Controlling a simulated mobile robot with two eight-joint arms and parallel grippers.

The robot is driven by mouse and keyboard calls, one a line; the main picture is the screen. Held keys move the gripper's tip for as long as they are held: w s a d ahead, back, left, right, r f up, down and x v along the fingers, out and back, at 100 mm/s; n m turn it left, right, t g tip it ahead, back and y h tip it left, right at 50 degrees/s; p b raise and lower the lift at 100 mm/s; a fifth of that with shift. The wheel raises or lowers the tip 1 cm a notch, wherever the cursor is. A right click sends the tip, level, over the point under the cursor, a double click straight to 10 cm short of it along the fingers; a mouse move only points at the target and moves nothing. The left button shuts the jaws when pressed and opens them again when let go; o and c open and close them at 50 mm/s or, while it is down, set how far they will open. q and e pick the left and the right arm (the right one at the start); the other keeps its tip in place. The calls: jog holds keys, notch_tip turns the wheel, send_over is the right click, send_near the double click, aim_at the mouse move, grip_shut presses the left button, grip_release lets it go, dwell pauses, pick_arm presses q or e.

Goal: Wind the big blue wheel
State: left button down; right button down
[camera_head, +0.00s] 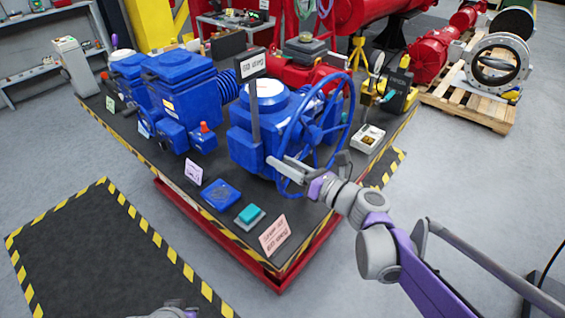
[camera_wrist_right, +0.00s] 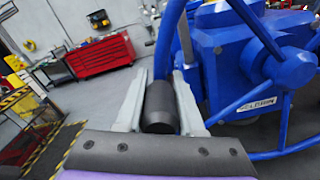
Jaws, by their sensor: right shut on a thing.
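The big blue wheel (camera_head: 313,131) stands upright on the front side of a blue valve actuator (camera_head: 252,150). In the right wrist view its blue hub (camera_wrist_right: 296,68) and spokes are at the right, and its rim runs up through the middle. My right gripper (camera_head: 272,163) is at the wheel's lower left rim. In the right wrist view its two fingers (camera_wrist_right: 160,100) are shut on a black cylindrical handle (camera_wrist_right: 160,108) beside the rim. A small grey and purple part of my left arm shows at the bottom edge; its fingers cannot be made out.
The actuator stands on a dark table (camera_head: 175,165) with yellow-black edging. A blue pad (camera_head: 221,193), a teal block (camera_head: 249,213) and a pink card (camera_head: 274,235) lie near its front.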

jog(key=c, duration=0.5)
grip_release()
jog(key=shift+c, duration=0.2)
jog(key=v, duration=1.1)
jog(key=shift+b, duration=0.35)
jog(key=shift+a, duration=0.1)
